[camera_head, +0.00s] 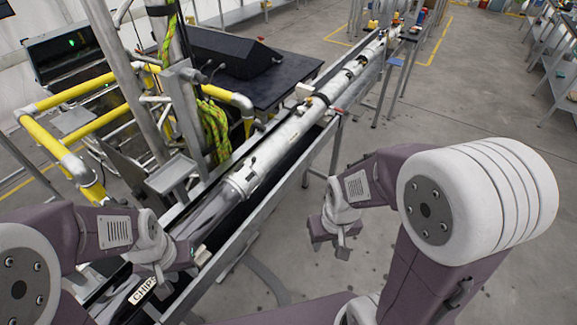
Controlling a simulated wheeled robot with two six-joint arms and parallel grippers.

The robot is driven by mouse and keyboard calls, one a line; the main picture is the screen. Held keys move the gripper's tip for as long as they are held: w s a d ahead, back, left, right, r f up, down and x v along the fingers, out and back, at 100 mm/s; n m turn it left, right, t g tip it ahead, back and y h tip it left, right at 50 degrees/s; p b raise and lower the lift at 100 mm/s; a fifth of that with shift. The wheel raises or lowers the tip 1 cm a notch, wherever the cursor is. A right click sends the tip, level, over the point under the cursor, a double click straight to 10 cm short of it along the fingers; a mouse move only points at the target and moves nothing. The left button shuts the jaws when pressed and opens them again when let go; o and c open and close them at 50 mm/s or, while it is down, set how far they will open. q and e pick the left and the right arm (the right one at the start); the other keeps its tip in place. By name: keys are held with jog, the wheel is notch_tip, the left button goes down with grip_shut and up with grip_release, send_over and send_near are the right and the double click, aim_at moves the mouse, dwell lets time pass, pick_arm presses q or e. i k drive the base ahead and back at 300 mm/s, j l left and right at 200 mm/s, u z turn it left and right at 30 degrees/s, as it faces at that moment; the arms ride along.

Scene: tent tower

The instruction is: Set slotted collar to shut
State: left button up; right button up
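A long pale metal tube (285,142) lies in a grey trough running from the lower left to the far top. A ring-like collar (238,187) sits around its near end; I cannot make out a slot or whether this collar is open or shut. My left gripper (198,256) is low at the left, over the near end of the trough and short of the collar. Its fingers are small and partly hidden, so their opening is unclear. My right gripper (331,246) hangs right of the trough over the floor, apart from the tube, with its fingers apart and empty.
Yellow rails (58,150) and upright poles with a green-yellow rope (214,130) stand left of the trough. A black table (285,75) is behind them. The floor (440,110) at right is mostly clear.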

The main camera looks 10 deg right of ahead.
aim_at(238, 178)
jog(key=i+l, duration=0.15)
jog(key=l, duration=0.2)
jog(key=i+l+z, duration=0.1)
jog(key=l, duration=0.25)
jog(key=i+l, duration=0.15)
jog(key=l, duration=0.15)
jog(key=i+l+z, duration=0.1)
jog(key=l, duration=0.25)
jog(key=i, duration=0.05)
